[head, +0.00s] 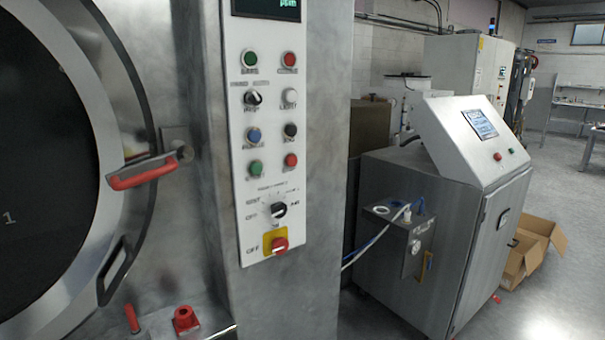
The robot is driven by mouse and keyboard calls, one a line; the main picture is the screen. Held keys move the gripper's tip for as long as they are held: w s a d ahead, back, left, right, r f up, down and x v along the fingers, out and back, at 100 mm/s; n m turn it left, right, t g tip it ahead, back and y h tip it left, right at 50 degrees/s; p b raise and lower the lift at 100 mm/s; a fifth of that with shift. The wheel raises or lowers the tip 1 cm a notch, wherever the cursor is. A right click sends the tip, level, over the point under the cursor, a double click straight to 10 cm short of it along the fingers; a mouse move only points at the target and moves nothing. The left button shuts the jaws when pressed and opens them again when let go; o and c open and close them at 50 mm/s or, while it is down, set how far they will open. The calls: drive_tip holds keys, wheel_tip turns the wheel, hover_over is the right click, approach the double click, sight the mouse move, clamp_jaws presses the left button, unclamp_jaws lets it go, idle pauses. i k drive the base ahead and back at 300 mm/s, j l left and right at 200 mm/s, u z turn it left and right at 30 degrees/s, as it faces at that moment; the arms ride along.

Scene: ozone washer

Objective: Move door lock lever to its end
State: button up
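The door lock lever (145,172) has a red grip on a metal arm. It shows at the left in the head view, beside the rim of the round door. Its right end meets a metal pivot block (176,143) on the washer's steel front. The grip points left from the pivot, tilted slightly down, and its left end overlaps the door rim in the picture. The round door (40,180) has a dark window and looks closed against the front. My gripper is not in view.
A control panel (268,170) with buttons, knobs and a red switch stands right of the lever. Below are a small red handle (131,318) and a red fitting (186,320). A steel cabinet (440,230) and an open cardboard box (530,252) stand at right.

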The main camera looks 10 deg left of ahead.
sight(130, 176)
drive_tip(key=u, duration=1.65)
drive_tip(key=j, duration=0.1)
